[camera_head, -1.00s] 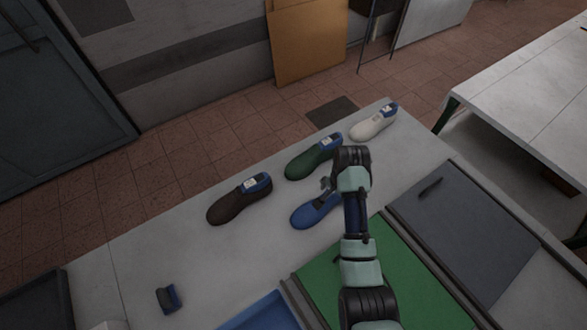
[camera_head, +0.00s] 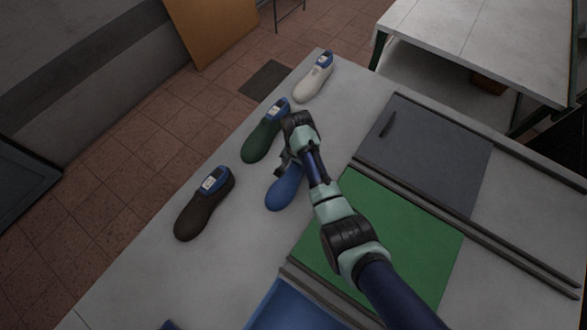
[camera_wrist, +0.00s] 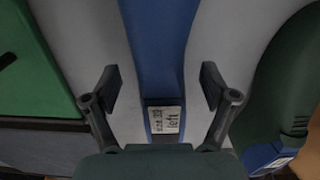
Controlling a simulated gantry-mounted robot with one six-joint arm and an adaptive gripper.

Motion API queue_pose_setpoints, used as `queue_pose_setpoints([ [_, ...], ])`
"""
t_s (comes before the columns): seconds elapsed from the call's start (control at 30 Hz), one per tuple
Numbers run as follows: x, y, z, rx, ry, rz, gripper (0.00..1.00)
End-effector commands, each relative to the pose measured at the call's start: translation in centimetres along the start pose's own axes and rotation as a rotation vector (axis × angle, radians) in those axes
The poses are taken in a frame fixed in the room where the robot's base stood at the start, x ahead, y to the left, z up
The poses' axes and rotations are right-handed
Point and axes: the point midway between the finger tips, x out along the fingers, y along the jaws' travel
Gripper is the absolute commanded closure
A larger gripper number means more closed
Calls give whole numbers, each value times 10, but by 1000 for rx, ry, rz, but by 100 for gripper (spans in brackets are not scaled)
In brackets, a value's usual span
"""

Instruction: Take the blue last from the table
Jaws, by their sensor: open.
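The blue last (camera_head: 285,190) lies on the grey table (camera_head: 236,262), partly hidden in the head view by my arm. My gripper (camera_head: 284,165) is over its heel end. In the wrist view the blue last (camera_wrist: 158,50) runs between the two open fingers of my gripper (camera_wrist: 160,88), with a white label (camera_wrist: 164,120) on it. Each finger stands to one side of the last, with a gap showing. I cannot tell how far the fingertips are above the table.
A green last (camera_head: 262,138) lies close beside the blue one. A brown last (camera_head: 203,205) and a white last (camera_head: 314,82) are farther off. A green mat (camera_head: 400,235), a grey mat (camera_head: 425,150) and a blue tray (camera_head: 290,308) lie on the other side.

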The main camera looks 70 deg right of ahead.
Motion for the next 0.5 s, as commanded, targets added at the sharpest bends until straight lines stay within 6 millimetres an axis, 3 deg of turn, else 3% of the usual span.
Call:
queue_pose_setpoints([
  [0.27, 4, 0, 0, 0, 1, -1, 17],
  [0.5, 4, 0, 0, 0, 1, -1, 57],
])
